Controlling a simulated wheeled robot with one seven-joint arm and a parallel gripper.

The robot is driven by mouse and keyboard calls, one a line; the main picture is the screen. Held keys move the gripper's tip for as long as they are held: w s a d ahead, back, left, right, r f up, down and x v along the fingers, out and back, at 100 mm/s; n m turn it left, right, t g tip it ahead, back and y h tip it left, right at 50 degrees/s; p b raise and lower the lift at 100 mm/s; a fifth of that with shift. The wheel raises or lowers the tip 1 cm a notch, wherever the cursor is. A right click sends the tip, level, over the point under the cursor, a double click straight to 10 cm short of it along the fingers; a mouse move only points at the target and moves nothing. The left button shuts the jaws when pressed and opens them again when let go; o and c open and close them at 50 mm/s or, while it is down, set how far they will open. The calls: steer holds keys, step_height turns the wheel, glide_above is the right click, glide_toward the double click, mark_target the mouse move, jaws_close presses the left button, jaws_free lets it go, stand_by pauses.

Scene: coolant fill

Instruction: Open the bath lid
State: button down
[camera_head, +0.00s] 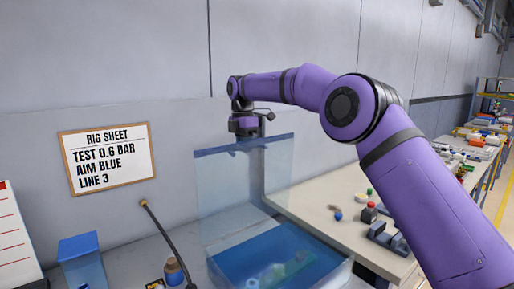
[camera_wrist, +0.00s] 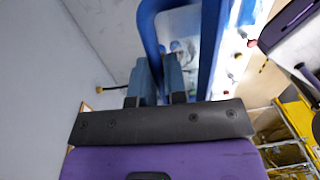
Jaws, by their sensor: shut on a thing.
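The bath lid (camera_head: 245,178) is a clear blue-tinted panel. In the head view it stands upright at the back of the bath (camera_head: 345,272), a clear tank with blue liquid in it. The bath's top is uncovered. My gripper (camera_head: 247,135) is at the lid's top edge, pointing down, shut on the lid. In the wrist view my gripper's fingers (camera_wrist: 160,75) reach toward the blue lid and tank edges. The exact grip point is hard to make out. Some greenish and pale shapes show dimly inside the bath.
A rig sheet (camera_head: 106,158) reads "TEST 0.6 BAR, AIM BLUE, LINE 3" on the wall. A bench (camera_head: 310,198) with small parts is on the right.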

steer(key=shift+w+a+f, duration=0.25)
steer(key=shift+w+a, duration=0.15)
steer(key=shift+w, duration=0.2)
steer(key=shift+w+a+f, duration=0.2)
steer(key=shift+w+a, duration=0.25)
steer(key=shift+w, duration=0.2)
steer(key=shift+w+a+f, duration=0.25)
steer(key=shift+w+a, duration=0.15)
steer(key=shift+w, duration=0.2)
steer(key=c, duration=1.2)
jaws_free()
steer(key=shift+w, duration=0.1)
steer(key=shift+o, duration=0.2)
steer(key=shift+r, duration=0.15)
